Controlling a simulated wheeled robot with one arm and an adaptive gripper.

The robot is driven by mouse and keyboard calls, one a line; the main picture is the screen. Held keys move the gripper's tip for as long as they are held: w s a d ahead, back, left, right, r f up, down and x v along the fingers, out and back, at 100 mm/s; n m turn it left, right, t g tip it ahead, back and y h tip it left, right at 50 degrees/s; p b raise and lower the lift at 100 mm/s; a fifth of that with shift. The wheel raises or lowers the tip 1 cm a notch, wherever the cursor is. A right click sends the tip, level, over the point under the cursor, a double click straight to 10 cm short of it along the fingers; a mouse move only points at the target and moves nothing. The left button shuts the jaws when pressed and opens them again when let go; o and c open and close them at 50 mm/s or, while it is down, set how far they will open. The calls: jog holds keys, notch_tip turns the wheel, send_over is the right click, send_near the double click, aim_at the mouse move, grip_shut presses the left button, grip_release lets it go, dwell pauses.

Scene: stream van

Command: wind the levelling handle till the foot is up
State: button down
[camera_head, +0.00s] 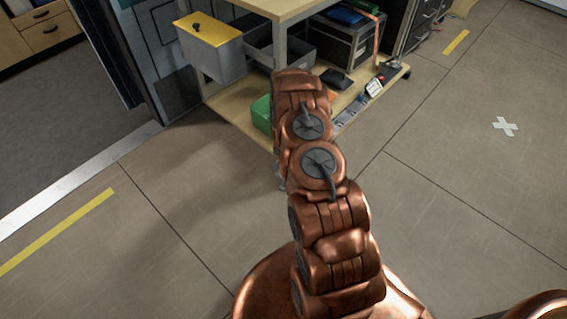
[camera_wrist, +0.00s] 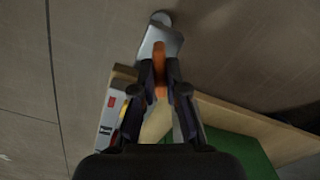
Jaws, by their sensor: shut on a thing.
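In the wrist view my gripper (camera_wrist: 160,88) is shut on an orange grip (camera_wrist: 160,58), with one dark finger on each side. A pale grey metal arm (camera_wrist: 159,37) with a rounded end lies just beyond the fingertips, over the floor; this looks like the levelling handle's crank. The grip's lower part is hidden between the fingers. In the head view my copper arm reaches toward the bench's lower corner and hides my gripper and most of the handle. I cannot make out the foot or its height in either view.
The wooden bench (camera_head: 258,8) has a lower shelf (camera_head: 228,101) holding a green box (camera_head: 262,114), which also shows in the wrist view (camera_wrist: 243,148). A grey bin with a yellow lid (camera_head: 212,32) is above. The floor (camera_head: 455,150) at right is clear.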

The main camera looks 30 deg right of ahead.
jog(key=n, duration=0.4)
jog(key=shift+n, duration=0.3)
jog(key=n, duration=0.3)
jog(key=shift+n+b, duration=0.3)
jog(key=shift+b, duration=0.05)
jog(key=n, duration=0.4)
jog(key=shift+n+b, duration=0.3)
jog(key=n, duration=0.4)
jog(key=n+b, duration=0.1)
jog(key=n, duration=0.4)
jog(key=n+b, duration=0.1)
jog(key=n, duration=0.3)
jog(key=shift+n, duration=0.3)
jog(key=n+b, duration=0.2)
jog(key=n, duration=0.2)
jog(key=shift+n+b, duration=0.85)
jog(key=shift+n, duration=1.25)
